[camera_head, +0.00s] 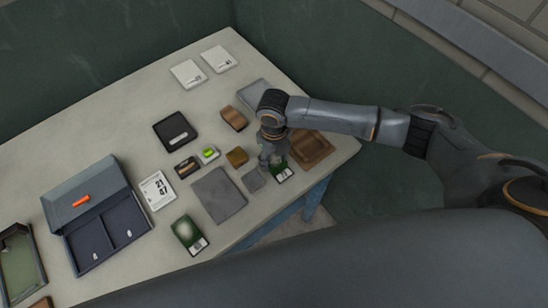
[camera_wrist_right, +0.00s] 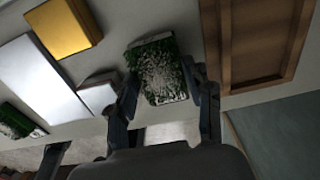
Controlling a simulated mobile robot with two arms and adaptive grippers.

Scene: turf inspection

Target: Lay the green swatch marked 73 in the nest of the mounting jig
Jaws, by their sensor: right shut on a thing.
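My right gripper (camera_head: 272,164) is shut on a green turf swatch (camera_head: 281,173) with a white label, near the table's right front edge. In the right wrist view the fingers (camera_wrist_right: 165,84) grip the sides of the swatch (camera_wrist_right: 158,70), whose top is green with a pale middle. The label is too small to read. A brown wooden frame with a sunken middle, which looks like the mounting jig (camera_head: 325,148), lies just beyond the gripper to the right. It also shows in the right wrist view (camera_wrist_right: 225,50), with its visible recess empty. My left gripper is not in view.
Another green swatch (camera_head: 189,236) with a white label lies at the front edge. A grey slab (camera_head: 219,194), a small grey block (camera_head: 254,180) and a yellow-brown block (camera_head: 237,156) lie left of the gripper. A dark open case (camera_head: 93,193) stands further left.

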